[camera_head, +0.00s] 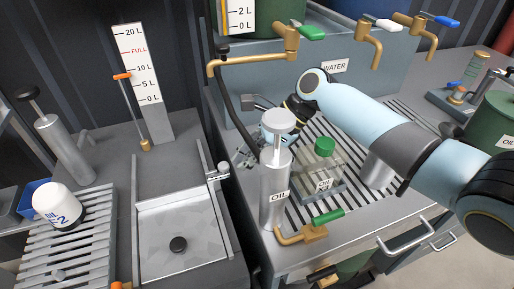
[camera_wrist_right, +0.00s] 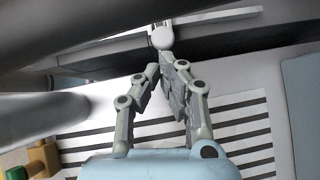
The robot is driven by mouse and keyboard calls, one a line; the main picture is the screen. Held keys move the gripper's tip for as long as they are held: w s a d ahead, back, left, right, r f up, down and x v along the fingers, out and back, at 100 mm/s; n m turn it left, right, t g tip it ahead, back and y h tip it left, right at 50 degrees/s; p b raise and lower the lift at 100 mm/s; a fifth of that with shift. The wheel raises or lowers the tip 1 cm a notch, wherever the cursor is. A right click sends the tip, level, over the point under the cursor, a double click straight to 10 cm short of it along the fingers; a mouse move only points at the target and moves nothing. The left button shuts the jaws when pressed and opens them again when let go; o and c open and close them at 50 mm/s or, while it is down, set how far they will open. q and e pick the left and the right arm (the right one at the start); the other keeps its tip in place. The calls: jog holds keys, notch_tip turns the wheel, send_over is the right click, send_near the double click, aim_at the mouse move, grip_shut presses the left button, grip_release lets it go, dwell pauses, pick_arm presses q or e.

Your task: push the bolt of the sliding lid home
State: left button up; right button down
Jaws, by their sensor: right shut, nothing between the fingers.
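The sliding lid (camera_head: 180,240) is a grey plate with a black knob, lying between two rails on the left bench in the head view. Its bolt (camera_head: 222,169) is a small light-grey piece at the lid's upper right corner. In the wrist view a grey round-ended piece (camera_wrist_right: 161,38), which looks like the bolt, stands just beyond my fingertips. My right gripper (camera_head: 240,158) is shut and empty, just right of the bolt. It also shows in the wrist view (camera_wrist_right: 160,64). I cannot tell whether it touches the bolt. My left gripper is not in view.
A grey oil pump (camera_head: 274,195) stands close in front of my right gripper and partly hides it. A green-capped oil container (camera_head: 325,165) stands on the slatted tray behind. A black hose (camera_head: 235,110) hangs beside the gap between the benches. A level gauge (camera_head: 140,70) stands behind the lid.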

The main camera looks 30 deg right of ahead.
aim_at(220, 167)
jog(key=shift+a+f, duration=0.2)
jog(key=shift+f, duration=0.05)
jog(key=shift+w+a+r+p, duration=0.1)
jog(key=shift+a+r+p, duration=0.1)
jog(key=shift+p, duration=0.1)
jog(key=a+p, duration=0.2)
jog(key=w+a+p, duration=0.1)
jog(key=a+p, duration=0.1)
jog(key=shift+w+a, duration=0.1)
jog(key=shift+a, duration=0.35)
jog(key=shift+f, duration=0.2)
